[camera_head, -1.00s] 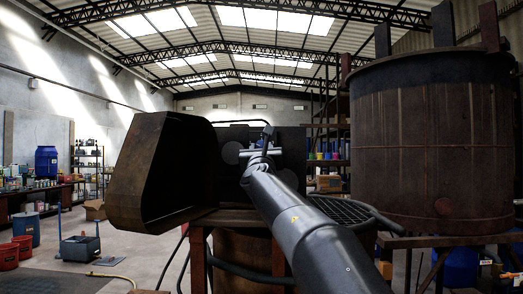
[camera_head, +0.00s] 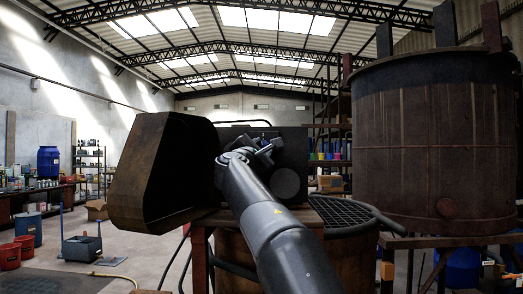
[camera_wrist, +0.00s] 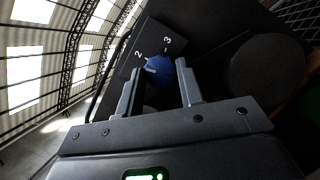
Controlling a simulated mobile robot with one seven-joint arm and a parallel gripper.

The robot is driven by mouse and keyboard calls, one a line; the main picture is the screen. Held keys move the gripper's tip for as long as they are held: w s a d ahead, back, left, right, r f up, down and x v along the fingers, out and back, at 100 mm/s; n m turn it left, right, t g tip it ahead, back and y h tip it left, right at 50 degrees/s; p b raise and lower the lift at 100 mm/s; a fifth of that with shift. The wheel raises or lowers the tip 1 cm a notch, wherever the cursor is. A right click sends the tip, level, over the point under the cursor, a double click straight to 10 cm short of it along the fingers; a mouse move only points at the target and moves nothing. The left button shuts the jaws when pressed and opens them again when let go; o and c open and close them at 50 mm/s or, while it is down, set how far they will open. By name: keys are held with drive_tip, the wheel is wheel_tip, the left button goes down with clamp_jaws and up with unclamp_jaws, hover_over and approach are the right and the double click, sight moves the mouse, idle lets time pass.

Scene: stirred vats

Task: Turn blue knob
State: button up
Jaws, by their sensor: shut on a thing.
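The blue knob (camera_wrist: 159,70) shows in the wrist view on a black panel (camera_wrist: 145,45), with the white marks "2" and "3" beside it and a pale pointer line on its face. My gripper (camera_wrist: 158,82) has one finger on each side of the knob and is shut on it. In the head view my gripper (camera_head: 262,150) is in front of the black box (camera_head: 292,150) and hides the knob. The wrist is tilted, so the panel looks rotated in the wrist view.
A rusty open hood (camera_head: 140,175) stands close on the left of my arm. A round dark disc (camera_wrist: 267,70) is on the panel to the right.

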drive_tip(key=shift+a+m+g+h, duration=0.1)
drive_tip(key=shift+m+g+h, duration=0.55)
drive_tip(key=shift+m, duration=1.25)
drive_tip(key=o, duration=1)
drive_tip(key=shift+r, duration=0.1)
drive_tip(key=shift+s, duration=0.1)
drive_tip(key=v, duration=1)
drive_tip(key=shift+s, duration=0.3)
drive_tip(key=shift+a, duration=0.1)
